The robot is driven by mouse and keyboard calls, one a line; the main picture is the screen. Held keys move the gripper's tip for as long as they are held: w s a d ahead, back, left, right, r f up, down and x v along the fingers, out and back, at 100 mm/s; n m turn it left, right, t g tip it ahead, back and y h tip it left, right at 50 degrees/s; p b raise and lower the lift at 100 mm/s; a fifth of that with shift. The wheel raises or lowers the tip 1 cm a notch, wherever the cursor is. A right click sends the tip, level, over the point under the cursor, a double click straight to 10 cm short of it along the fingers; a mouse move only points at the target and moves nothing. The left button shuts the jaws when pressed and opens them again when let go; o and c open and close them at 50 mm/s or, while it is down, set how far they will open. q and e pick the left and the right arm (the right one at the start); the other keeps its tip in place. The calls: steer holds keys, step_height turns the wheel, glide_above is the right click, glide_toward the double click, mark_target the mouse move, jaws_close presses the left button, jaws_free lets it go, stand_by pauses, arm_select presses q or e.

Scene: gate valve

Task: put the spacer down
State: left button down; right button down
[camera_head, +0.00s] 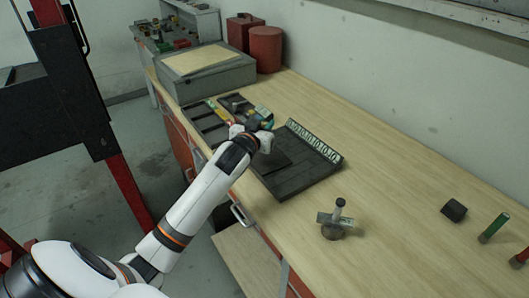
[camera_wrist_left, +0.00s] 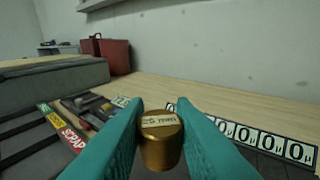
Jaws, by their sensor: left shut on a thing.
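In the wrist view the numbered tray's white digit strip (camera_wrist_left: 265,139) runs behind and to the right. The labelled tray, with a red "SCRAP" tag (camera_wrist_left: 73,138), is at left. My right gripper is not in view.
A grey box (camera_head: 205,75) and red containers (camera_head: 265,48) stand at the back. A small metal piece with an upright stem (camera_head: 338,220) is on the bench nearer me. Bare wood lies between.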

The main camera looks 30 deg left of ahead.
arm_select(q)
step_height(320, 180, down, 4)
steer(key=shift+s+f, duration=0.1)
steer(key=shift+f, duration=0.1)
step_height(320, 180, down, 4)
steer(key=shift+f+p, duration=0.1)
steer(key=shift+p, duration=0.2)
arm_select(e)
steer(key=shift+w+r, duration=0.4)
arm_select(q)
steer(key=c, duration=1.2)
jaws_free()
steer(key=shift+c, duration=0.2)
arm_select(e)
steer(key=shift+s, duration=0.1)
arm_select(q)
steer(key=b+v, duration=0.1)
steer(key=v, duration=1.1)
steer(key=shift+b, duration=0.35)
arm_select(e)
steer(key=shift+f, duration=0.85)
